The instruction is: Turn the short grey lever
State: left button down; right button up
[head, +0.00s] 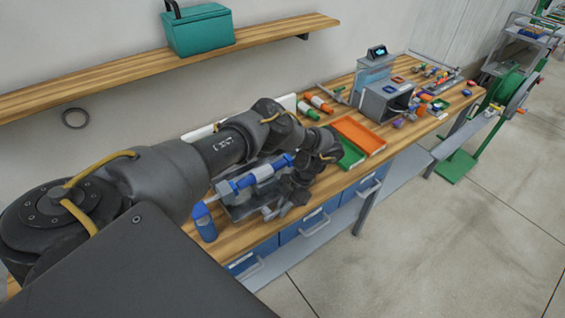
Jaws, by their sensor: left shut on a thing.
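The fertigation skid is a grey base (232,208) with a blue and light grey pipe assembly (262,174) on it, at the near part of the wooden bench. My left arm reaches over it from the left and bends down at its right side. My left gripper (272,212) is low at the skid's front edge, shut on a small grey part that I take for the short grey lever. The fingers and wrist hide most of that lever, so its angle cannot be told. My right gripper is out of view.
A blue bottle (204,223) stands left of the skid. Orange (358,135) and green (350,154) trays lie to its right. Farther along are a grey box (386,100) and several small parts. A shelf (100,72) with a teal case (198,30) hangs above.

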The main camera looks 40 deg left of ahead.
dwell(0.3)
pick_arm(q)
jog(key=c, duration=1.5)
grip_release()
jog(key=b+v, duration=0.4)
jog(key=v, duration=0.6)
jog(key=shift+w+r+b, duration=0.15)
jog(key=shift+r+b, duration=0.2)
